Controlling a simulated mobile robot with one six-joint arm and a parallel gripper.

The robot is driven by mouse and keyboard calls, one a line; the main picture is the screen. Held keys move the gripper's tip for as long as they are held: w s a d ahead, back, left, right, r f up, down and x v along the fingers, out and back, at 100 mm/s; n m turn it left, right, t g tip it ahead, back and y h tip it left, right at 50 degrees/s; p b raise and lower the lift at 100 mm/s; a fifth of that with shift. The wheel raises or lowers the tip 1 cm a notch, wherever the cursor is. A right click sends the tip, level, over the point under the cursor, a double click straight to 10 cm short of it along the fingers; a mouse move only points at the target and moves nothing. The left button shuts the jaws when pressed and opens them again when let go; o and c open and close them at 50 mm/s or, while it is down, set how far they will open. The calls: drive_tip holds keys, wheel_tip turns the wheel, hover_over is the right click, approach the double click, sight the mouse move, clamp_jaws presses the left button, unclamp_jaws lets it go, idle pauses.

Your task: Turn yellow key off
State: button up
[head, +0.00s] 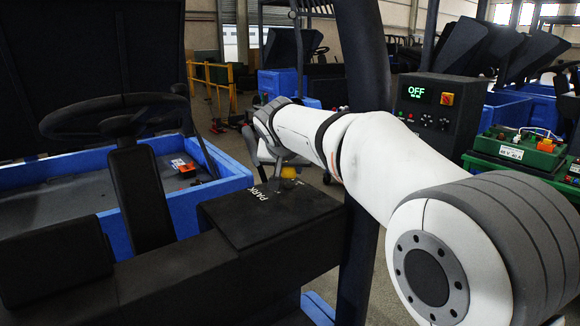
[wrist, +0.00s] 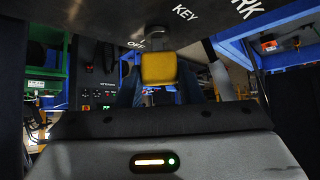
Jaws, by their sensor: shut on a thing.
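The yellow key (wrist: 159,70) hangs from the dark panel at the top of the wrist view, its stem meeting the panel. It shows as a small yellow patch (head: 288,173) in the head view, partly hidden by my gripper. My gripper (wrist: 160,88) is shut on the key, with a dark finger at each side of it. White lettering on the panel (wrist: 100,14) reads OFF beside the key's stem and KEY to the right. I cannot tell the key's exact turn position.
The black console (head: 275,215) with PARK lettering lies below my gripper. A steering wheel (head: 115,108) and a blue tray (head: 190,210) are at the left. A control box (head: 430,108) with a green OFF display and a green battery (head: 518,150) stand at the right.

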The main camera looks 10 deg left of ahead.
drive_tip(key=shift+d, duration=0.1)
drive_tip(key=n+y+p, duration=0.2)
drive_tip(key=n, duration=0.1)
drive_tip(key=shift+r+g, duration=0.2)
drive_tip(key=shift+g, duration=0.1)
drive_tip(key=shift+w+f+n+g+y+p, duration=0.1)
drive_tip(key=shift+n+g+y+p, duration=0.2)
drive_tip(key=shift+n+y, duration=0.5)
drive_tip(key=shift+f+n+g+y+b, duration=0.15)
drive_tip(key=shift+n+g+y+b, duration=0.35)
drive_tip(key=shift+n, duration=0.5)
drive_tip(key=shift+n+g+y+b, duration=0.3)
drive_tip(key=shift+n+y+b, duration=0.35)
drive_tip(key=shift+n, duration=0.25)
drive_tip(key=o, duration=1)
